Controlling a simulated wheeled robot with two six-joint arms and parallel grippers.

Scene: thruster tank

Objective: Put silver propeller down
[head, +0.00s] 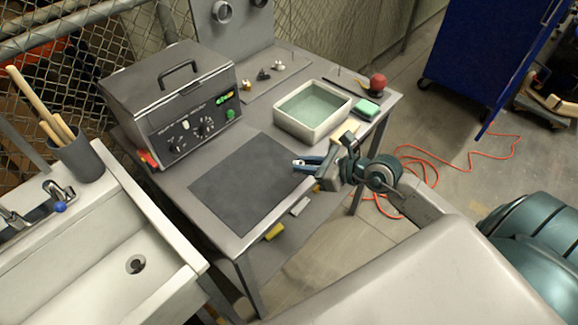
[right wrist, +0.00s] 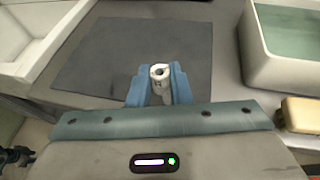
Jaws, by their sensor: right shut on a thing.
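My right gripper (head: 303,165) is shut on the silver propeller (right wrist: 159,73), a small pale metal piece with a round hole at its top. In the right wrist view the blue fingers (right wrist: 158,92) hold it from both sides. In the head view only a small pale bit of the propeller (head: 299,162) shows at the fingertips. They are over the right edge of the dark grey mat (head: 235,185); I cannot tell how high the propeller is above it. My left gripper is not in view.
A water-filled tank (head: 283,123) stands behind the gripper. A grey control box (head: 170,95) stands at the left. A plate (head: 262,84) with small parts lies at the back. A green sponge (head: 367,108), a red ball (head: 378,81) and a tan block (right wrist: 298,114) are right. The mat is clear.

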